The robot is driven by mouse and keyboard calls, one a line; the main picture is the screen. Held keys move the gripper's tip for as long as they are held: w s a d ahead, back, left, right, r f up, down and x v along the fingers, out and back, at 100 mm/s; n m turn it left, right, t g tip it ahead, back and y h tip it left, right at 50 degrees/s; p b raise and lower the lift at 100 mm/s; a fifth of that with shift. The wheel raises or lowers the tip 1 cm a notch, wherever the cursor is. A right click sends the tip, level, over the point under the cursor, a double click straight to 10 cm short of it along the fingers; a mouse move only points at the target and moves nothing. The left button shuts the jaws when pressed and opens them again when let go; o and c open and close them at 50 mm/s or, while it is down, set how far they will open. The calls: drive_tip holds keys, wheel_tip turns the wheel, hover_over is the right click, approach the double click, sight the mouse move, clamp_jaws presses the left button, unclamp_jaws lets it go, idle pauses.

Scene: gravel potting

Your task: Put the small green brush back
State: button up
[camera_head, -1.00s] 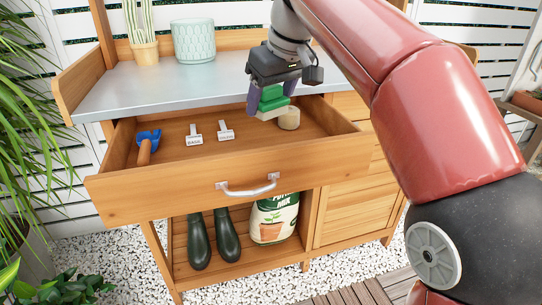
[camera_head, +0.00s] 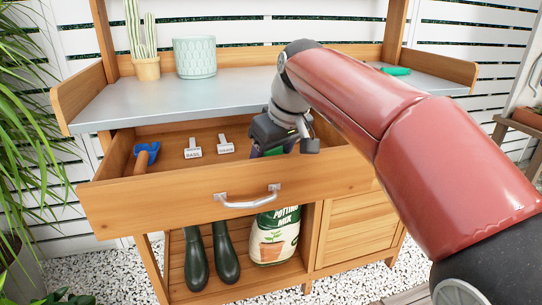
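My gripper (camera_head: 271,151) points down inside the open drawer (camera_head: 170,203), at its right half, low behind the drawer front. Its purple fingers show just above the front edge, with a little of the small green brush (camera_head: 272,152) between them. The brush's lower part and the fingertips are hidden by the drawer front, so I cannot tell whether the brush touches the drawer floor. The fingers look closed on its sides.
Two white plant labels (camera_head: 193,148) and a blue tool with a wooden handle (camera_head: 145,155) lie left in the drawer. The round beige item is hidden. A green object (camera_head: 397,71) lies at the worktop's back right. A pale green pot (camera_head: 194,57) and a cactus (camera_head: 143,50) stand at left.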

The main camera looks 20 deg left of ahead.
drive_tip(key=o, duration=1)
drive_tip(key=shift+f, duration=0.1)
